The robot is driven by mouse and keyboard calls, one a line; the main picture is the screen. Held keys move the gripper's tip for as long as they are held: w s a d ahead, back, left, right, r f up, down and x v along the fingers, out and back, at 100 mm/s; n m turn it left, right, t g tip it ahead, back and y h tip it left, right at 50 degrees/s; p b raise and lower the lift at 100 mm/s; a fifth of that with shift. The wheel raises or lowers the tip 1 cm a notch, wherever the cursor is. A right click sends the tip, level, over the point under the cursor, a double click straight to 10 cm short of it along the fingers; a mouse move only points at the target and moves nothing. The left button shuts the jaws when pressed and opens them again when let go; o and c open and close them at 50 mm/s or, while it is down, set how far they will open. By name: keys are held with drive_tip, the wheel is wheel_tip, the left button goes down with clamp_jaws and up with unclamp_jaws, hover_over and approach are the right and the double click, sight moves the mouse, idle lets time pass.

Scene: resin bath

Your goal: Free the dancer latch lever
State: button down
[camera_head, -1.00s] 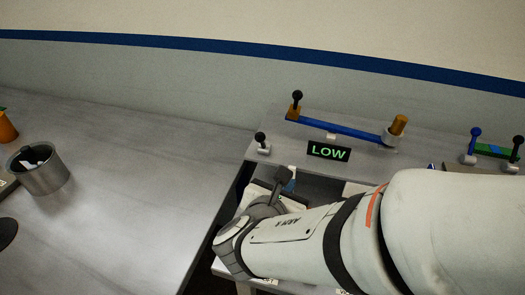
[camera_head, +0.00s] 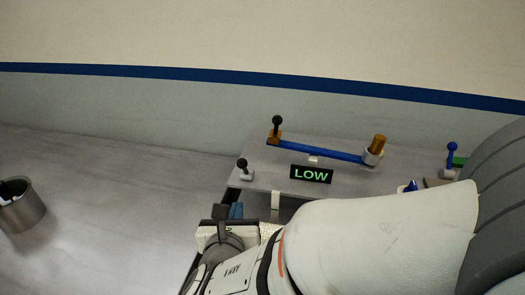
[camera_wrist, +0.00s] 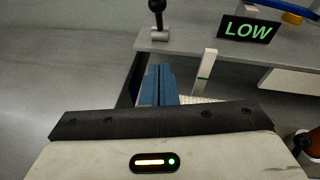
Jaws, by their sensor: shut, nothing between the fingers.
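A small lever with a black ball knob (camera_head: 242,166) stands upright on a pale base at the near left corner of the grey panel. It also shows at the top of the wrist view (camera_wrist: 158,18). A second black-knobbed lever (camera_head: 277,125) rises from an orange block at the left end of a blue bar (camera_head: 320,149). I cannot tell which of them is the dancer latch lever. My gripper (camera_wrist: 160,72), with blue fingers, is shut and empty, below and apart from the near lever. In the head view its fingers (camera_head: 231,210) are partly hidden by my wrist.
A green "LOW" display (camera_head: 311,174) stands at the panel's front, right of the near lever. An orange cylinder (camera_head: 378,144) stands at the bar's right end. A blue-knobbed lever (camera_head: 452,150) is farther right. A metal cup (camera_head: 20,207) is far left; the tabletop between is clear.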

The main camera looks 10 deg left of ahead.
sight(245, 168)
drive_tip(key=w+a+p, duration=0.1)
drive_tip(key=w+p, duration=0.1)
drive_tip(key=w, duration=0.8)
drive_tip(key=shift+w+a, duration=0.25)
drive_tip(key=shift+a, duration=0.15)
